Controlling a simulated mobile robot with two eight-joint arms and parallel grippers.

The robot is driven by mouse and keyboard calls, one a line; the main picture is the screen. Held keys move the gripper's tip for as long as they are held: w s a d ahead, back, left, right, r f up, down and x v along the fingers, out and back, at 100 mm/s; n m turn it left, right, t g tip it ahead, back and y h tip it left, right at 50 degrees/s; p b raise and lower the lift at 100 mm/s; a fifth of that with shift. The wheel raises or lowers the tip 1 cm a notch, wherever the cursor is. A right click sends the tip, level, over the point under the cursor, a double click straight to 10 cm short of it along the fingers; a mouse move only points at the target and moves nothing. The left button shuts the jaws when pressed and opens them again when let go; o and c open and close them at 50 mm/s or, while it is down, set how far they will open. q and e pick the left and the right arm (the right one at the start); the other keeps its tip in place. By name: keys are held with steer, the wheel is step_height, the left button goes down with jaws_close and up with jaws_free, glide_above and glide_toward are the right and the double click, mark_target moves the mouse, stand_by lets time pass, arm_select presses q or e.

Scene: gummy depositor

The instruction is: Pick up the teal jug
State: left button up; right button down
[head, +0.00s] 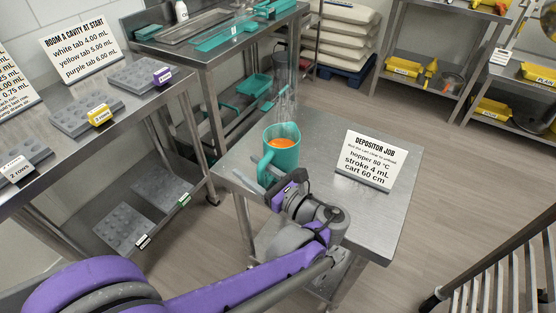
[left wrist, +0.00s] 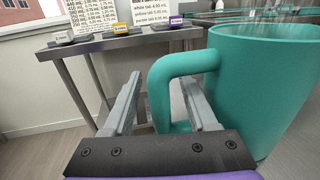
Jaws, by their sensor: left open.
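The teal jug (head: 285,157) stands upright on the steel table (head: 330,215), with orange liquid inside and its handle towards my left gripper (head: 268,184). In the left wrist view, the jug (left wrist: 262,85) fills the right side. Its handle (left wrist: 160,95) lies between the two open grey fingers of my left gripper (left wrist: 160,80). The right finger reaches into the handle's loop, between the handle and the jug's body. Whether either finger touches the handle I cannot tell. My right gripper is not in view.
A "Depositor job" sign (head: 376,160) stands on the table, right of the jug. A clear, wire-like object (head: 285,98) shows just behind the jug. A bench with grey molds (head: 88,115) is at the left. The table's front right is clear.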

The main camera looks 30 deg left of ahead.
arm_select(q)
jaws_close()
stand_by(1.3)
